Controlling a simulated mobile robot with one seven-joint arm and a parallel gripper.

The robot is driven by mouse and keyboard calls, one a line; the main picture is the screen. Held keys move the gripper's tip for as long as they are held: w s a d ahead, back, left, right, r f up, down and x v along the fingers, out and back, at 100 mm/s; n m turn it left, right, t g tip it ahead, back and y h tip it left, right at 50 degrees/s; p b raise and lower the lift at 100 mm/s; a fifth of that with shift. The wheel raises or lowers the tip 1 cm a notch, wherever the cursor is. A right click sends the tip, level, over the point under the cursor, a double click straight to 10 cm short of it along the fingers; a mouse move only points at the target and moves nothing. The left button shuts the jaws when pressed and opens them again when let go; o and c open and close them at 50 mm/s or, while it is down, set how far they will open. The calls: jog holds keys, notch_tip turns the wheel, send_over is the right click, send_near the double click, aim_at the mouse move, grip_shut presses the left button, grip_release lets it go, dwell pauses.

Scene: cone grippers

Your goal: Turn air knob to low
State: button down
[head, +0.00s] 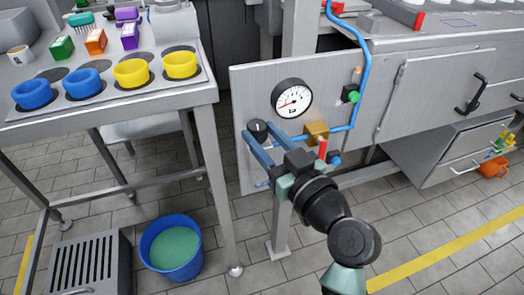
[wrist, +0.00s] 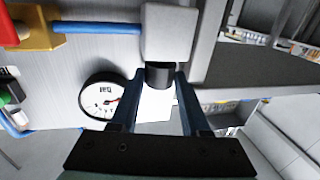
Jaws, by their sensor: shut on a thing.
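The black air knob (head: 258,127) sits on the left part of a grey metal panel (head: 255,88), below and left of a round white pressure gauge (head: 292,98). My gripper (head: 263,136) reaches the knob from the lower right, one blue finger on each side. The wrist view shows the dark knob (wrist: 160,72) between the two fingertips, under a grey block (wrist: 170,32). My gripper is shut on the knob. The gauge (wrist: 103,97) has a red needle. The fingers hide part of the knob, and I cannot read its setting.
A brass block (head: 316,131), a red lever (head: 322,149), blue tubing (head: 366,70) and a green button (head: 354,97) are right of the knob. A table with coloured rings (head: 132,73) stands left. A blue bucket (head: 172,247) is on the floor.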

jog(key=shift+w+d+n+g+y+b, duration=0.1)
jog(key=shift+n+g+y+b, duration=0.45)
jog(key=shift+y, duration=0.15)
jog(key=shift+w+d+n+g+y+b, duration=0.1)
jog(key=shift+n+g+y+b, duration=0.4)
jog(key=shift+y, duration=0.2)
jog(key=shift+c, duration=1.9)
grip_release()
jog(key=shift+s, duration=0.1)
jog(key=p+v, duration=0.2)
jog(key=v, duration=1.1)
jog(key=shift+p, duration=0.3)
